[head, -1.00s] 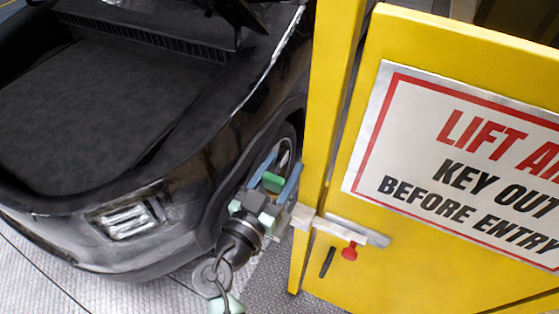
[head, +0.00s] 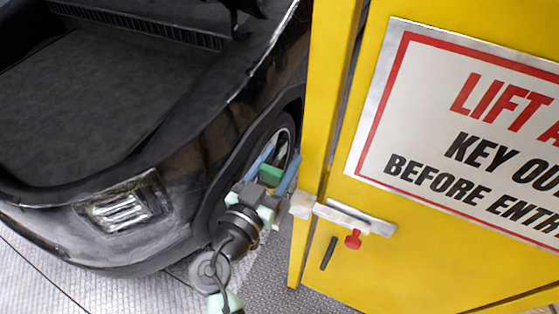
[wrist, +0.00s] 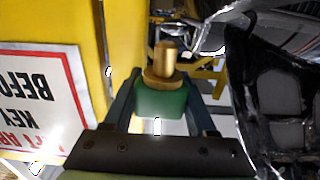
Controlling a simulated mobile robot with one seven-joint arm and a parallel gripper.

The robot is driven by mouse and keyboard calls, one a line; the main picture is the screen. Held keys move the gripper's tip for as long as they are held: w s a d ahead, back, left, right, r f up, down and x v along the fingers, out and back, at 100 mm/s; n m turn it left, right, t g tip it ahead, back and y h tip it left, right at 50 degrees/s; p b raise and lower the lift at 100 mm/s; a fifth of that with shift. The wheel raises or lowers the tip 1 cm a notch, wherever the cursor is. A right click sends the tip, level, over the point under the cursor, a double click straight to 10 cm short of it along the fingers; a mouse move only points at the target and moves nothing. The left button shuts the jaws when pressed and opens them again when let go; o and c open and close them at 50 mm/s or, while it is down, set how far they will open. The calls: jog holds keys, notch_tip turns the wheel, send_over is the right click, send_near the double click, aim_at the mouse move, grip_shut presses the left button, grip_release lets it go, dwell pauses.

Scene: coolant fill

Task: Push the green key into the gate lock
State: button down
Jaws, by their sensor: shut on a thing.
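My gripper (head: 273,172) is shut on the green key (head: 270,176), left of the yellow gate post and in front of the car's wheel. In the wrist view, my gripper (wrist: 158,96) has its two blue-grey fingers on either side of the key's green head (wrist: 160,103). A brass collar and shaft (wrist: 165,62) stick out beyond the fingertips, with nothing seen touching the shaft's end. The yellow gate (head: 440,245) has a metal latch bar (head: 355,217) and a red knob (head: 353,240). I cannot make out a keyhole.
A yellow post (head: 325,110) stands close to the right of my gripper. A black car (head: 140,190) with its wheel is close on the left. A sign (head: 470,140) and a small dark handle (head: 328,254) are on the gate. Grey floor (head: 268,270) shows below.

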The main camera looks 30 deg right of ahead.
jog(key=shift+f+b, duration=1.25)
jog(key=shift+f, duration=0.05)
jog(key=shift+b, duration=1.3)
dwell(0.7)
jog(key=shift+f+b, duration=1.75)
jog(key=shift+b, duration=0.6)
jog(key=shift+c, duration=0.6)
grip_release()
jog(key=b+v, duration=0.3)
jog(key=v, duration=1)
jog(key=shift+r, duration=0.1)
